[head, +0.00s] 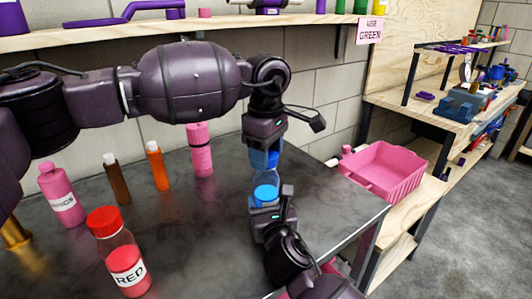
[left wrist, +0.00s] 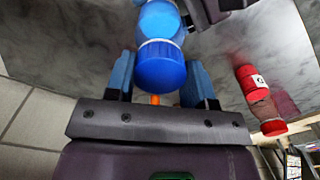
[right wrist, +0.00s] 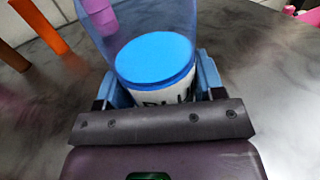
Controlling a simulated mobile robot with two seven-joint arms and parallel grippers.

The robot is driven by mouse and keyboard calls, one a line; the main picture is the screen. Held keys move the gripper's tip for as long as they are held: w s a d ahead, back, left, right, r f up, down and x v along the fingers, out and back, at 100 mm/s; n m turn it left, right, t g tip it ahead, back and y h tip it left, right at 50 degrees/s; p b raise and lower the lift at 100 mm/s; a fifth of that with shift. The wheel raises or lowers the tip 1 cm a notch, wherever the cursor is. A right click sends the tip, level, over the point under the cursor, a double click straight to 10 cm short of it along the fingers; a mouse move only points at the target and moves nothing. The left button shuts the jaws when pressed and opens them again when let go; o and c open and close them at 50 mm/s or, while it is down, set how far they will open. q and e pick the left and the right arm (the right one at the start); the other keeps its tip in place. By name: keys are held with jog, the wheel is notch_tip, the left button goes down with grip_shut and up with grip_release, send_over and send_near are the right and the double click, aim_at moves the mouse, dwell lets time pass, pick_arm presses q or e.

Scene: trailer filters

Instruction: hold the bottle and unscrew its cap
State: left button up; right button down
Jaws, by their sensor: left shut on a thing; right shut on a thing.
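The clear bottle (head: 265,177) with blue contents stands upright near the table's front right corner. In the right wrist view the bottle (right wrist: 165,105) shows its clear wall, blue filling and part of a white label. My right gripper (head: 268,200) is shut on the lower body. The blue cap (left wrist: 160,66) is on the bottle's top, between the fingers of my left gripper (head: 264,158). That gripper comes from above and is shut on the cap; the fingers partly hide the cap in the head view. Whether the thread is loose cannot be told.
A red-capped bottle labelled RED (head: 127,265) stands at the front left. A pink bottle (head: 61,195), brown bottle (head: 117,180), orange bottle (head: 156,167) and pink canister (head: 200,155) stand farther back. A pink bin (head: 385,172) is to the right.

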pick_arm(q)
jog(key=n, duration=0.8)
jog(key=shift+n, duration=0.3)
jog(key=n, duration=0.9)
jog(key=shift+r, duration=0.1)
jog(key=n, duration=0.4)
jog(key=shift+n, duration=0.3)
jog(key=n, duration=1.3)
jog(key=shift+n, duration=0.3)
